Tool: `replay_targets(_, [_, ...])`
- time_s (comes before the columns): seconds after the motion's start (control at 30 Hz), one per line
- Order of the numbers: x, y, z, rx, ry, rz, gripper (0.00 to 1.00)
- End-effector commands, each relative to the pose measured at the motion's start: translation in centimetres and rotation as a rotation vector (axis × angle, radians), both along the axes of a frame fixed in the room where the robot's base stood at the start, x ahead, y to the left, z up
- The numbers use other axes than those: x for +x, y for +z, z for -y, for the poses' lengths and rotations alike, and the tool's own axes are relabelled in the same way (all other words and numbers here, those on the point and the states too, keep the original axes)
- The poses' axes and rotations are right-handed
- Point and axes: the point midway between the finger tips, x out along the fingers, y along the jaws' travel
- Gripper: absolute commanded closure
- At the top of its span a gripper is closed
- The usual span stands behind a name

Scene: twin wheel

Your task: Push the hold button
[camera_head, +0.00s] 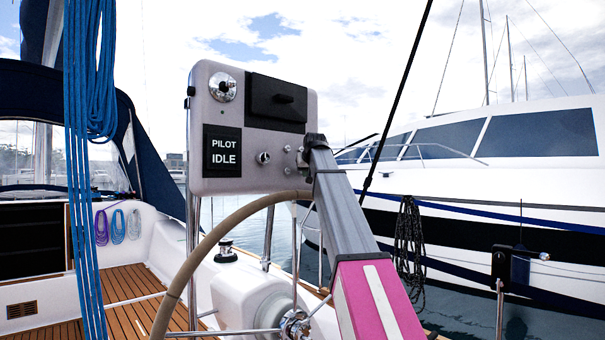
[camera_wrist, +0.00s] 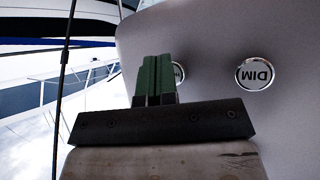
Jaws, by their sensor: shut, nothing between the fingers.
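A grey control panel (camera_head: 250,185) stands on the wheel pedestal, with a display (camera_head: 222,151) reading "PILOT IDLE". In the wrist view, my gripper (camera_wrist: 158,62) shows as two green fingers shut together with nothing between them. The fingers are in front of the panel face and partly cover a round chrome-rimmed button (camera_wrist: 180,73); its label cannot be read. A second round button (camera_wrist: 255,73), marked "DIM" and upside down here, is clear to the right. I cannot tell whether the fingertips touch the panel.
The panel also carries a chrome knob (camera_head: 222,87), a black cover (camera_head: 277,99) and a small key-like switch (camera_head: 263,157). The steering wheel (camera_head: 205,245) curves below the panel. Blue ropes (camera_head: 80,150) hang at the left. A white boat (camera_head: 540,180) lies beyond at the right.

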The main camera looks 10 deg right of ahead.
Motion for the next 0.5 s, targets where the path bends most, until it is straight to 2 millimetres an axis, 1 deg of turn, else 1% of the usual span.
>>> replay_targets(0.2, [0.57,0.04,-0.38,0.0,0.0,0.0,1.0])
replay_targets(0.5, [0.58,0.05,-0.4,0.0,0.0,0.001,1.0])
